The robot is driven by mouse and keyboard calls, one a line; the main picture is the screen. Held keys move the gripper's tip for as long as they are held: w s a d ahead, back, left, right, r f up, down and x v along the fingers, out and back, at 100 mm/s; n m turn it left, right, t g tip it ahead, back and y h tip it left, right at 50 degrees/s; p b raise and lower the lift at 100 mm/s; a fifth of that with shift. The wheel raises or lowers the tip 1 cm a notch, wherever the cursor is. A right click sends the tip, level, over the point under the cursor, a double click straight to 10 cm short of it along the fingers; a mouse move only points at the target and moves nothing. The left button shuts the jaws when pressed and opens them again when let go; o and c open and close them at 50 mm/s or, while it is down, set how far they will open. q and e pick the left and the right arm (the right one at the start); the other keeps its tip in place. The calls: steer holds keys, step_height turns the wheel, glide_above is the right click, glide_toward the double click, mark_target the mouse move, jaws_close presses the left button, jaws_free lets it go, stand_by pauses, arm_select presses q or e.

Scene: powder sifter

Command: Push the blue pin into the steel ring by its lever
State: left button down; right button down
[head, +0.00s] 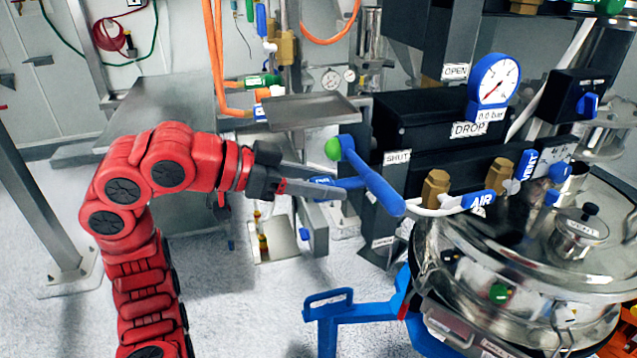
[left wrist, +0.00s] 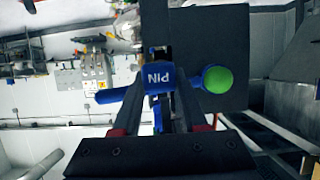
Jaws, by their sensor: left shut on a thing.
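The blue pin's lever (head: 322,181), labelled PIN, is between the fingers of my left gripper (head: 318,180), just below a blue bar with a green ball. In the left wrist view the blue PIN block (left wrist: 158,78) sits between the two fingertips (left wrist: 160,95), and my left gripper is shut on it. The blue bar (head: 372,178) slopes from the green ball (head: 333,148) down to the right; in the left wrist view the ball (left wrist: 217,79) is right of the PIN block. I cannot make out the steel ring; my gripper and the bar cover that area. My right gripper is not in view.
A black housing (head: 415,122) with SHUT and DROP labels stands right of my gripper. A round gauge (head: 493,82) sits above it. A steel tray (head: 310,107) is behind.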

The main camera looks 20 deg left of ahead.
mark_target(344, 180)
arm_select(q)
steer(key=shift+w+d, duration=0.5)
steer(key=shift+d, duration=0.25)
steer(key=shift+w+d, duration=0.5)
steer(key=shift+d, duration=0.25)
steer(key=shift+c, duration=1.8)
jaws_free()
steer(key=shift+a+b, duration=0.15)
steer(key=shift+b, duration=0.15)
steer(key=shift+s+a+r, duration=0.15)
steer(key=shift+s+a, duration=0.05)
steer(key=shift+a, duration=0.1)
steer(key=b+v, duration=0.3)
steer(key=v, duration=1.3)
steer(key=shift+s+b, duration=0.25)
steer(key=shift+b, duration=0.05)
steer(key=shift+a+r, duration=0.1)
